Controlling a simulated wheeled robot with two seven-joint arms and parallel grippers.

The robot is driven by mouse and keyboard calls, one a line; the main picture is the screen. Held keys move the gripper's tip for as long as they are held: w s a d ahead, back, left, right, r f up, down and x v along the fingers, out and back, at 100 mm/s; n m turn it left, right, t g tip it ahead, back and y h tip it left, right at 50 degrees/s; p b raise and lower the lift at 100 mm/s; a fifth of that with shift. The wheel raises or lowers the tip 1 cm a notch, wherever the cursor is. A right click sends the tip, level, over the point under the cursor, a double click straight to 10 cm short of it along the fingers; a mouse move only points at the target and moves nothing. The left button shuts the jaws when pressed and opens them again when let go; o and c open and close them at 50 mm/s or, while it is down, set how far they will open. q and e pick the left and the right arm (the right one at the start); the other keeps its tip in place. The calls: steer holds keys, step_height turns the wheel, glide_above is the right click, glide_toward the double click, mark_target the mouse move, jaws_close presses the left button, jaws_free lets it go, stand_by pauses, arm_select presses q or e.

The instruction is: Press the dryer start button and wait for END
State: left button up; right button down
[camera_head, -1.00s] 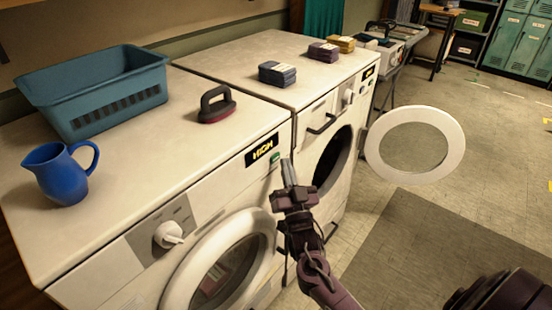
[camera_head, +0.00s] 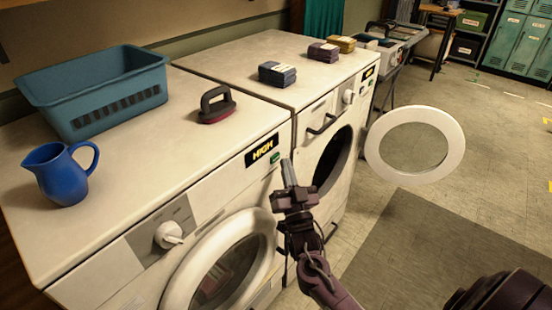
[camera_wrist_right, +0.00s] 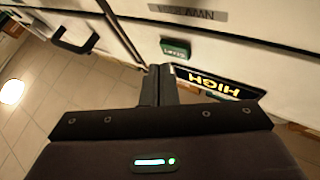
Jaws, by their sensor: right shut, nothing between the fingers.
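The near white front-loading machine (camera_head: 120,225) has a display (camera_head: 262,151) reading HIGH in yellow. The right wrist view shows this button (camera_wrist_right: 175,48) labelled START, beside the upside-down display (camera_wrist_right: 215,84). The machine's round door (camera_head: 178,285) is shut, with something dim behind the glass. My right gripper (camera_head: 288,172) is shut and empty, its tips just right of the button in the head view. In the right wrist view the fingertips (camera_wrist_right: 160,72) are close below the button; I cannot tell whether they touch it. My left gripper is out of view.
A second white machine (camera_head: 310,95) stands beyond, its round door (camera_head: 415,146) swung open into the aisle. Folded cloth stacks (camera_head: 277,74) lie on the far one.

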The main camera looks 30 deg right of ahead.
steer(key=shift+w, duration=0.1)
stand_by(0.6)
steer(key=shift+w+a, duration=0.15)
steer(key=shift+w, duration=0.15)
steer(key=shift+w+a, duration=0.15)
steer(key=shift+w, duration=0.15)
stand_by(0.6)
steer(key=shift+s, duration=0.1)
steer(key=shift+s+d, duration=0.3)
steer(key=shift+s, duration=0.35)
steer(key=s, duration=0.1)
steer(key=s+d+p, duration=0.1)
steer(key=s, duration=0.1)
steer(key=s+d+p, duration=0.1)
steer(key=shift+s, duration=0.3)
